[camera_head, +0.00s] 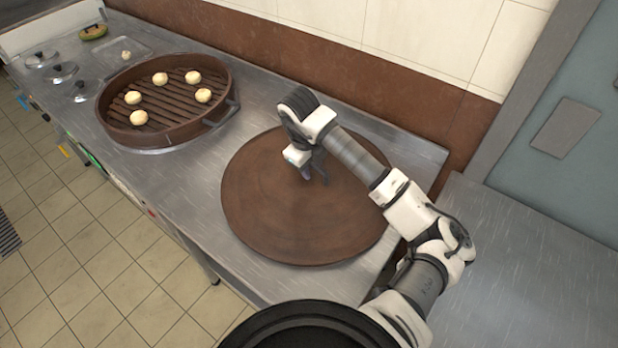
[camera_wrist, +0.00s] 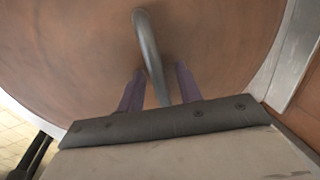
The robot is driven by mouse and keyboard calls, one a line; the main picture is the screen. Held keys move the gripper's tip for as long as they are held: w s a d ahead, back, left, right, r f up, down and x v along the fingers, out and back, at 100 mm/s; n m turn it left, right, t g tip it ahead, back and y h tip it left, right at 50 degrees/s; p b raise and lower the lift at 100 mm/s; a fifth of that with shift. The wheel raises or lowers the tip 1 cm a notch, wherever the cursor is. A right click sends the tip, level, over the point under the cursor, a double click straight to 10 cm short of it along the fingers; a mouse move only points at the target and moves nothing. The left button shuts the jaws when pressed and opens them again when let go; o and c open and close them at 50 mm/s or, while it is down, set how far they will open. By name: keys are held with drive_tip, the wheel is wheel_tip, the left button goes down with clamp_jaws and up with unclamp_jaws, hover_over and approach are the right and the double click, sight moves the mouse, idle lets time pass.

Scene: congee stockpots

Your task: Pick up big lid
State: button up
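The big lid (camera_head: 270,215) is a large round brown disc lying flat on the steel counter. In the wrist view the lid (camera_wrist: 70,50) fills most of the picture. Its grey metal bar handle (camera_wrist: 148,45) runs between my two purple fingers. My gripper (camera_wrist: 160,78) is open, with a visible gap on either side of the handle. In the head view my gripper (camera_head: 315,174) points down over the lid's middle, and the arm hides part of the lid. The head view does not show clearly how far the fingers reach down beside the handle.
A round brown steamer (camera_head: 160,132) with several pale buns stands left of the lid on the counter (camera_head: 200,180). Several small metal lids (camera_head: 62,70) are at the far left. A tiled wall (camera_head: 420,35) rises behind. A bare steel surface (camera_head: 520,270) lies at right.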

clamp_jaws()
idle(1.4)
